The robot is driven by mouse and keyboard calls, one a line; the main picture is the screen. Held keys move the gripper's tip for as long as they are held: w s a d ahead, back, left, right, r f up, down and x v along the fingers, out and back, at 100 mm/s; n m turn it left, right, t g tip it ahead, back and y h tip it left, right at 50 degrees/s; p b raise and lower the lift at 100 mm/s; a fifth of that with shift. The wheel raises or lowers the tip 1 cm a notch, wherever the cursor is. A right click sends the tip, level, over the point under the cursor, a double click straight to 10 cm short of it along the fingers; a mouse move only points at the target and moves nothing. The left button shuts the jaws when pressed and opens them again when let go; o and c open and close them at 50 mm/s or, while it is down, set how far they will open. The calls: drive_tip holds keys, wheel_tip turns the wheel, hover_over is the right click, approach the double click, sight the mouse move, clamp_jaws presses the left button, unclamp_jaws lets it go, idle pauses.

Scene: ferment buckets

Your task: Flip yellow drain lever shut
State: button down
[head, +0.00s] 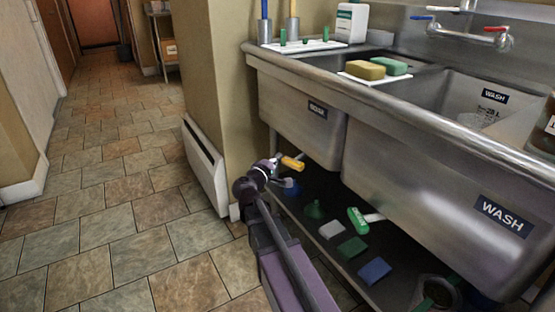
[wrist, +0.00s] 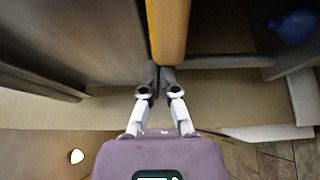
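The yellow drain lever (head: 292,163) sticks out under the steel sink, near the sink's left end. In the wrist view the yellow lever (wrist: 170,30) is large at top centre, running down to just beyond my fingertips. My gripper (head: 270,166) is at the lever's left end in the head view. In the wrist view my gripper (wrist: 157,82) has its fingertips drawn together, with nothing seen held between them. The tips are at or very close to the lever's near end; I cannot tell whether they touch. The lever's pivot and valve are hidden.
The steel sink (head: 430,180) overhangs a dark lower shelf (head: 318,245) with a green-handled brush (head: 358,219) and several pads. A white wall panel (head: 205,165) and a tan wall corner stand close to the left of my arm. The tiled floor further left is clear.

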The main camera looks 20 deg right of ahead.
drive_tip(key=w+a+v, duration=0.1)
drive_tip(key=v, duration=0.8)
drive_tip(key=shift+w+a, duration=0.2)
drive_tip(key=shift+d, duration=0.1)
drive_tip(key=s+d+f+m+g+y+p, duration=0.3)
drive_tip(key=s+f+m+g+y+p, duration=0.35)
drive_tip(key=s+g, duration=0.2)
drive_tip(key=s+a+m+g+y+p, duration=0.1)
drive_tip(key=s+a+g+y+p, duration=0.2)
drive_tip(key=s+a+y+p, duration=0.45)
wheel_tip(320, 180, up, 38)
drive_tip(key=p, duration=3.6)
drive_tip(key=shift+s, duration=0.45)
